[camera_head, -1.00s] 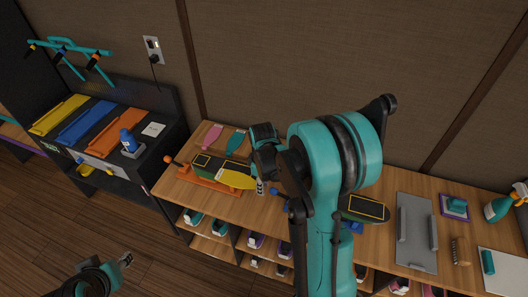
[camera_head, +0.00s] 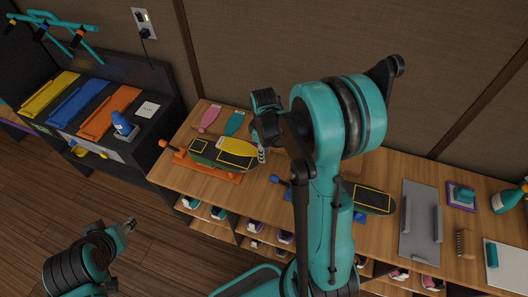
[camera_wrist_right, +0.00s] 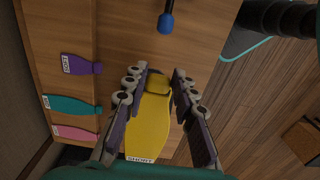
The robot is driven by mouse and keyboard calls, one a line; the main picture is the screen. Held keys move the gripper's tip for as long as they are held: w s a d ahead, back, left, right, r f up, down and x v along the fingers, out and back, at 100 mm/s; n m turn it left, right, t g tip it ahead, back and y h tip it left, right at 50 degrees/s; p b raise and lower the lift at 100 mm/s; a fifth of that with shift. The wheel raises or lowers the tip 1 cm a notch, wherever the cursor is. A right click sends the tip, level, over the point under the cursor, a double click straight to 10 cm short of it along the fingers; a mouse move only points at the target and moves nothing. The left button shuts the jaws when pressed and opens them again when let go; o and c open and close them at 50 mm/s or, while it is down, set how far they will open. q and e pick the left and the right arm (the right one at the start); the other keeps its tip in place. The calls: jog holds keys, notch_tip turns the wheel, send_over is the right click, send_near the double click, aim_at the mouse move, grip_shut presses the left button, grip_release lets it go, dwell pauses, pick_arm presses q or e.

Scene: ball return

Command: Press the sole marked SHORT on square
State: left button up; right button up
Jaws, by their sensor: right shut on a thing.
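The yellow sole (camera_head: 238,147) marked SHORT is held by my right gripper (camera_head: 262,155). In the right wrist view, the right gripper (camera_wrist_right: 158,82) is shut on the narrow end of the yellow sole (camera_wrist_right: 147,128), and the SHORT label shows at its far, wide end. In the head view the sole is over the back right part of a dark green shoe bottom (camera_head: 199,146) with a yellow outline, on an orange stand (camera_head: 228,179). It looks askew to it; I cannot tell whether they touch. My left gripper (camera_head: 128,226) is low at the left, away from the bench; its fingers are unclear.
Pink (camera_head: 209,118) and teal (camera_head: 235,123) soles lie behind the stand; a purple sole (camera_wrist_right: 80,65) shows in the wrist view. A second outlined shoe bottom (camera_head: 368,198) is on a blue stand at right, near a grey tray (camera_head: 420,225).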

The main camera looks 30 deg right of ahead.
notch_tip(320, 180, down, 6)
jog(key=b, duration=0.5)
jog(key=shift+f+b, duration=0.2)
jog(key=shift+b, duration=0.2)
jog(key=shift+f, duration=0.25)
jog(key=o, duration=1.1)
jog(key=shift+c, duration=0.2)
notch_tip(320, 180, up, 12)
